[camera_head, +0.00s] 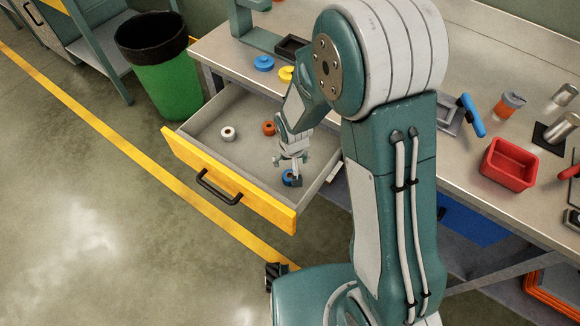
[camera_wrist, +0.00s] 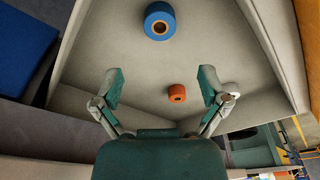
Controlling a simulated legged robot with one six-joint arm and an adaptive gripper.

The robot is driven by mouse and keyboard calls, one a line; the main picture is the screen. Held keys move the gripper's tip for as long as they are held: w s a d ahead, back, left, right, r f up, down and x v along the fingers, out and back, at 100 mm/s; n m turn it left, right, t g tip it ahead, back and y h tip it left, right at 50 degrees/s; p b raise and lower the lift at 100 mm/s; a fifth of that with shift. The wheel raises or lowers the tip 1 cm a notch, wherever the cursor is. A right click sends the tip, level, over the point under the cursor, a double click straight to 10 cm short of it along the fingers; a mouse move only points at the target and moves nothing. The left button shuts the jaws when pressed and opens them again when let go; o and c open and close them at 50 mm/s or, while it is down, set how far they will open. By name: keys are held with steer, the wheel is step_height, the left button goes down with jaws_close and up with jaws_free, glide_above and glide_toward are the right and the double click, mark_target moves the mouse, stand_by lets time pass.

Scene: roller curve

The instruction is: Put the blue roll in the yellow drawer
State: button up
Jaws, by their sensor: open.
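The yellow drawer (camera_head: 183,160) is pulled out from the bench. The blue roll (camera_head: 288,180) is inside it, near the front right corner; it also shows in the wrist view (camera_wrist: 147,25), lying on the drawer floor. My gripper (camera_head: 291,164) is inside the drawer's outline, close to the blue roll and partly covering it in the head view. In the wrist view my gripper (camera_wrist: 161,86) has its fingers wide apart with nothing between them that it grips. The blue roll lies beyond the fingertips there, apart from them.
An orange roll (camera_head: 269,128) and a white roll (camera_head: 228,133) also lie in the drawer. A blue ring (camera_head: 263,63) and a yellow one (camera_head: 286,74) are on the bench above. A red bin (camera_head: 510,165) stands at right. A green trash can (camera_head: 168,88) stands left of the drawer.

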steer(key=s+d+r+t, duration=0.1)
steer(key=s+d+r, duration=0.15)
steer(key=r, duration=0.65)
steer(key=s+d+r+t, duration=0.15)
steer(key=d+r, duration=0.25)
steer(key=r, duration=0.5)
steer(key=s+d+r, duration=0.3)
steer(key=s+r, duration=0.2)
steer(key=s, duration=0.1)
steer(key=s+d+r+m+t, duration=0.1)
steer(key=s+d+r, duration=0.2)
steer(key=s+r, duration=0.3)
steer(key=shift+s, duration=0.75)
steer(key=shift+r, duration=0.1)
